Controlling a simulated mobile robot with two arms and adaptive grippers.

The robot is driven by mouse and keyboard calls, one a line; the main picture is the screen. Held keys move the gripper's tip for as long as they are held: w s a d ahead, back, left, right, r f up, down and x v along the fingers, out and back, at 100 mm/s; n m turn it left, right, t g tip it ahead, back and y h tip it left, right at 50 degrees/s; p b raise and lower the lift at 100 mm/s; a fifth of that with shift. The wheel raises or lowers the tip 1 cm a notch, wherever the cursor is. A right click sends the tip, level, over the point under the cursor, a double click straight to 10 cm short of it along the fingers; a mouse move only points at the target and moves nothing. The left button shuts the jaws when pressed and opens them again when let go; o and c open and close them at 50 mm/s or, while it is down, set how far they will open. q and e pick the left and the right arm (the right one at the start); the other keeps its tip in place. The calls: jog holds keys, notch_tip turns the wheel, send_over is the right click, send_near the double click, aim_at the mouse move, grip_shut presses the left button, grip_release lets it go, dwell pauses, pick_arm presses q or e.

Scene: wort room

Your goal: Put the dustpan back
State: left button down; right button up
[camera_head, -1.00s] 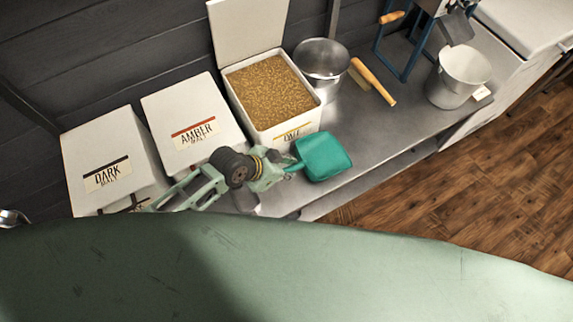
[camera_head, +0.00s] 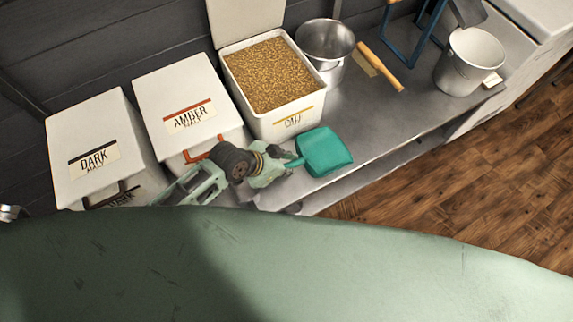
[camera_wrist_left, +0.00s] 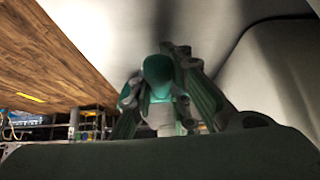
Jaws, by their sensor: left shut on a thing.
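The teal dustpan (camera_head: 324,151) is in front of the open malt bin, over the front part of the steel counter. My left gripper (camera_head: 286,164) is shut on its handle, at the pan's left side. In the left wrist view the dustpan (camera_wrist_left: 157,72) shows between the fingers of my left gripper (camera_wrist_left: 160,108). I cannot tell whether the pan touches the counter. My right gripper is not in view.
The open bin (camera_head: 290,124) is full of grain. The closed amber bin (camera_head: 187,98) and dark bin (camera_head: 97,150) stand to its left. Wooden floor lies at right.

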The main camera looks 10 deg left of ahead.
pick_arm(q)
jog(key=c, duration=1.6)
grip_release()
jog(key=shift+c, duration=0.2)
jog(key=shift+o, duration=0.4)
jog(key=v, duration=1.2)
